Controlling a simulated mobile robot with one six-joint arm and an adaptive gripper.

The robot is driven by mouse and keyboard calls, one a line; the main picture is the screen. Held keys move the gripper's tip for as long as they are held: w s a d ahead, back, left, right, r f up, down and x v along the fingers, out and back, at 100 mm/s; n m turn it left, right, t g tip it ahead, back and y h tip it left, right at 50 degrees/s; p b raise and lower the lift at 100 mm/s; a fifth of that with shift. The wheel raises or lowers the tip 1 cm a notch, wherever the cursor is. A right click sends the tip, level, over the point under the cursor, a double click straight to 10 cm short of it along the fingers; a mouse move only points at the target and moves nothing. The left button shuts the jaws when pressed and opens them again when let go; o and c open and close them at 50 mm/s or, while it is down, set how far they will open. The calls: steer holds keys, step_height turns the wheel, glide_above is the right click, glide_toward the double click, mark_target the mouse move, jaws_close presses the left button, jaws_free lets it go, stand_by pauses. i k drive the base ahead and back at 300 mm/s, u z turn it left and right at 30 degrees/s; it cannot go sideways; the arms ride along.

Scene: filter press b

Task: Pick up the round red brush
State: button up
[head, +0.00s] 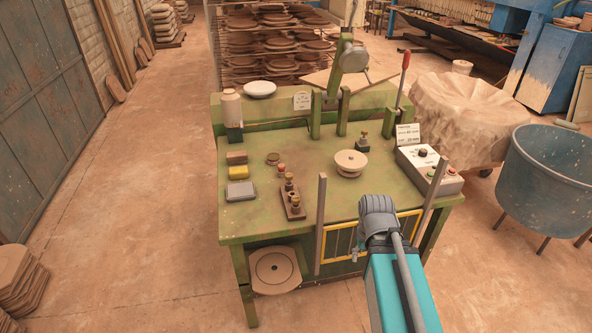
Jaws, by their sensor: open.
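On the green worktable, left of centre, lie a small round brown piece (273,158) and a small reddish piece (281,169) close beside it. The reddish piece may be the round red brush, but it is too small here to be sure. My arm reaches up from the bottom right, and its grey joint shows in front of the table's near edge. I cannot make out my gripper's fingers in this view. Nothing is seen held.
The green table (325,198) also bears a yellow sponge (238,172), a grey block (240,190), brass-knobbed pieces (291,196), a pale round disc (350,162) and a control box (429,170). Two upright posts stand at its front. A blue tub (550,180) stands right.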

mark_target(281, 171)
steer(key=z, duration=0.85)
steer(key=k, duration=0.65)
steer(key=u, duration=0.8)
steer(key=i, duration=1)
